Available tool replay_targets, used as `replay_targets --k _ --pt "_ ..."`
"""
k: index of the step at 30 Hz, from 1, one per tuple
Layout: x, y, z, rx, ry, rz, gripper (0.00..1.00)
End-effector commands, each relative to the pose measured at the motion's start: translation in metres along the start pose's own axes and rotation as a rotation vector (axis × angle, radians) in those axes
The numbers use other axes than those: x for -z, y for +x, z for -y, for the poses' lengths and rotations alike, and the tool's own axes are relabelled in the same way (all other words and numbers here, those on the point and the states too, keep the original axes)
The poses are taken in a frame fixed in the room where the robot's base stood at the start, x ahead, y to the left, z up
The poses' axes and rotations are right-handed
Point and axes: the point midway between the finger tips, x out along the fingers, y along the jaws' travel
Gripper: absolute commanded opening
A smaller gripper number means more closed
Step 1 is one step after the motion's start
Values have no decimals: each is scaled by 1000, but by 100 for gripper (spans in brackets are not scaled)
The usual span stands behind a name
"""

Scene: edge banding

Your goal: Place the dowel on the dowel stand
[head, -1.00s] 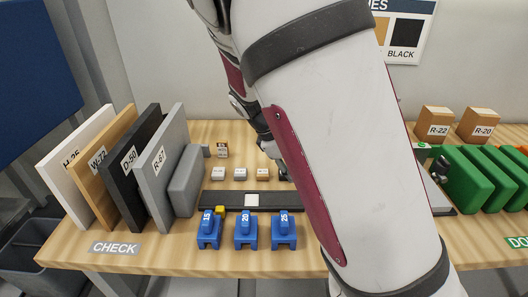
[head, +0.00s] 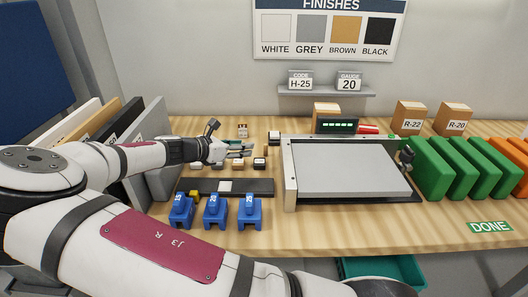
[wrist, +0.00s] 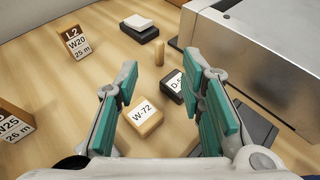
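A short wooden dowel-like peg (wrist: 159,52) stands upright on the table in the wrist view, ahead of and between my fingertips. My gripper (wrist: 160,70) is open, with teal pads apart and nothing between them. In the head view my gripper (head: 243,148) is low over the table, left of the grey-topped machine. A dark block with a white top (wrist: 140,30) lies beyond the peg. I cannot tell whether it is the dowel stand.
Label block W-72 (wrist: 142,117) and a dark D-labelled block (wrist: 174,88) lie below the fingers. The machine (head: 345,172) stands close on the right. Blue numbered blocks (head: 215,210) stand in front. A W20 box (wrist: 75,43) is at left.

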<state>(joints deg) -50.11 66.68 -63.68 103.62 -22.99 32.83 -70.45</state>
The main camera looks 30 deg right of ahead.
Motion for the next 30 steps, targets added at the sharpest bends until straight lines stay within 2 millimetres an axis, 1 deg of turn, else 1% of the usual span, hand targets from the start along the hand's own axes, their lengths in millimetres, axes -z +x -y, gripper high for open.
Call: replay_targets --k 1,3,6,9,16,24,27,30 --pt "0 12 1 3 1 1 36" --pt "0 25 1 3 1 2 36" --pt "0 39 0 2 2 0 36" --pt "1 47 0 1 2 -1 36" --pt "2 59 0 2 2 -1 36" --pt "7 96 0 3 3 -1 36" --pt "7 102 -1 0 2 -2 36" --pt "7 102 -1 -1 2 -2 36"
